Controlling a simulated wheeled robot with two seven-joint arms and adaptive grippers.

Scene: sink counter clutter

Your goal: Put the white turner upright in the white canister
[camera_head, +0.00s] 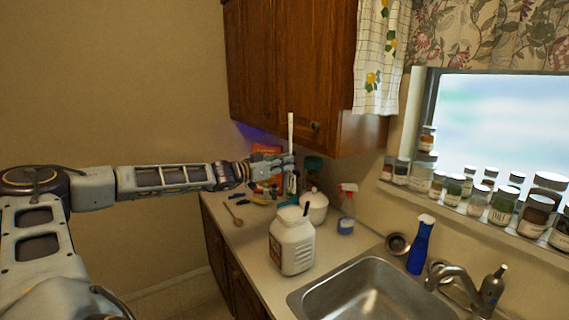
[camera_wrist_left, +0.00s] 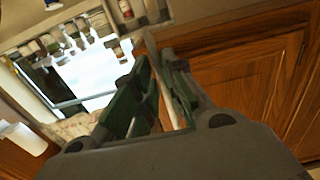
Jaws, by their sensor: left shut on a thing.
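The white turner (camera_head: 291,132) stands nearly upright in my left gripper (camera_head: 287,168), its thin white end pointing up. My left gripper is shut on it; in the left wrist view, a pale strip of the turner (camera_wrist_left: 163,85) shows between the dark green fingers (camera_wrist_left: 155,98). Its lower end is hard to make out below the fingers. A white round vessel (camera_head: 317,207), which looks like the white canister, stands on the counter below and slightly right of the gripper. A white jug in front partly hides it. The turner is above and apart from it. My right gripper is not in view.
The white jug (camera_head: 294,246) stands near the sink (camera_head: 365,290). A spray bottle (camera_head: 347,208) and a blue bottle (camera_head: 420,245) stand to the right. A wooden spoon (camera_head: 234,215) lies at the left. Wooden cabinets (camera_head: 280,70) hang close behind the turner. Jars line the windowsill.

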